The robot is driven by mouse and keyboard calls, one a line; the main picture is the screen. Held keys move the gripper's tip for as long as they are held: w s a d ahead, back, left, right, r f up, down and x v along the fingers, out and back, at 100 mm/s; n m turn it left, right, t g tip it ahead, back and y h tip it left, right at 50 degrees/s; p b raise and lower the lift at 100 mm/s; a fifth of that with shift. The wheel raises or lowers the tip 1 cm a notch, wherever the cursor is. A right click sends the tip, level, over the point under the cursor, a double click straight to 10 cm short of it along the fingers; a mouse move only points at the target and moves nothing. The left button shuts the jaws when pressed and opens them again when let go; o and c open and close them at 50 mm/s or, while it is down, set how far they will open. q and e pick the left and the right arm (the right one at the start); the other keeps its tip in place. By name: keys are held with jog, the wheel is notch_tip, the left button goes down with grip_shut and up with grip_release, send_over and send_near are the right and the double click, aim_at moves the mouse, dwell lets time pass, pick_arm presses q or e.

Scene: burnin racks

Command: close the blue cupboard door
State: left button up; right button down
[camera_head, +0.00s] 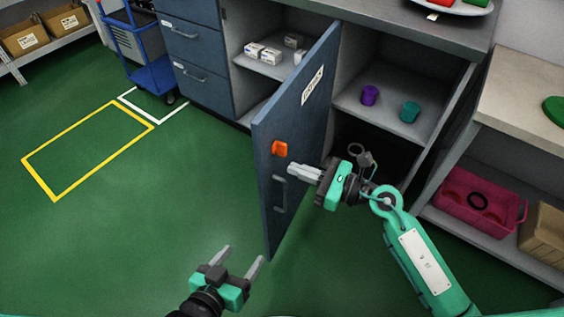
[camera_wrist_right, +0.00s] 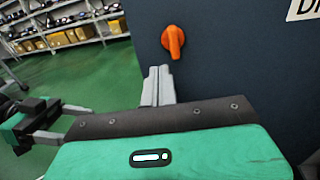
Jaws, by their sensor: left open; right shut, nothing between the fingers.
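The blue cupboard door (camera_head: 296,130) stands wide open, sticking out from the cupboard. It carries a white label, an orange knob (camera_head: 280,149) and a grey bar handle (camera_head: 280,193). The knob also shows in the right wrist view (camera_wrist_right: 173,41); the handle is not seen there. My right gripper (camera_head: 293,169) is shut and empty, in front of the door between knob and handle. Whether its tips touch the door I cannot tell. My left gripper (camera_head: 243,257) is open and empty, low in front, left of the door's bottom corner.
Inside the cupboard are white boxes (camera_head: 262,53), a purple cup (camera_head: 370,95) and a teal cup (camera_head: 410,111). Blue drawers (camera_head: 195,45) adjoin at left. A shelf with a pink crate (camera_head: 479,201) stands at right. Green floor (camera_head: 150,220) at left is clear.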

aim_at(270, 160)
jog(key=shift+x, duration=2.35)
jog(key=shift+w+a, duration=0.1)
